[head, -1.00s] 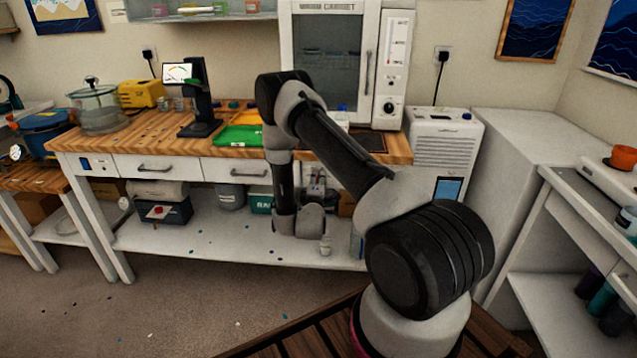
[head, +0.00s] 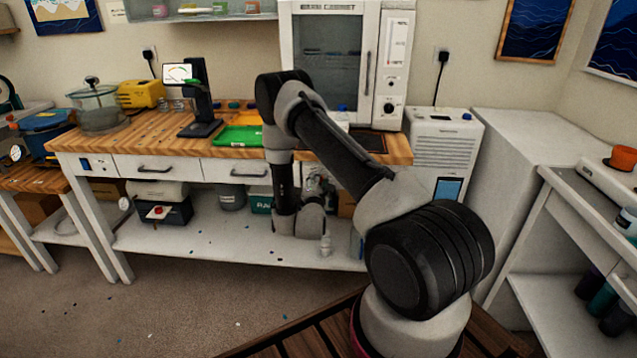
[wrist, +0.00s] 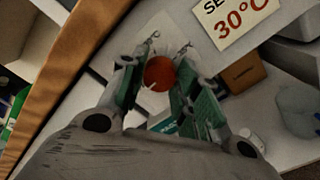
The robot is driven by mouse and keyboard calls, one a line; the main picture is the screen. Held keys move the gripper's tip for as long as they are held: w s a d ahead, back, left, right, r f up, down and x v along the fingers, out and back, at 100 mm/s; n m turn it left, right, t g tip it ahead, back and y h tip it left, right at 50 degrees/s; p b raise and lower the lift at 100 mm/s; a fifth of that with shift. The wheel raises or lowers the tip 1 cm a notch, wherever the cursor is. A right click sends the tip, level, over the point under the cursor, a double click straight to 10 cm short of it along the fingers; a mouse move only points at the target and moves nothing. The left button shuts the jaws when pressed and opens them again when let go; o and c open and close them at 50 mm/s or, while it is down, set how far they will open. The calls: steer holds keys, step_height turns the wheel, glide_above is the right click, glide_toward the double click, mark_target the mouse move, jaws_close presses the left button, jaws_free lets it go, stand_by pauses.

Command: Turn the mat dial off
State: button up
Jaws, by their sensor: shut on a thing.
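The mat dial (wrist: 158,73) is a round orange-red knob with a pale pointer mark in the wrist view. It sits on a pale panel beside a label (wrist: 236,18) reading 30°C. My gripper (wrist: 161,82) has its two green-padded fingers on either side of the dial and is shut on it.
The wooden-topped bench (head: 140,133) carries a green tray (head: 238,136) and a small display stand (head: 200,128). A white cabinet (head: 283,70) stands at its back right. The lower shelf (head: 225,243) holds boxes and jars.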

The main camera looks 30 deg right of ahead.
steer(key=shift+f, duration=0.1)
steer(key=o, duration=1)
steer(key=shift+s+a, duration=0.1)
steer(key=v, duration=1.1)
steer(key=shift+s+a, duration=0.25)
steer(key=shift+s, duration=0.05)
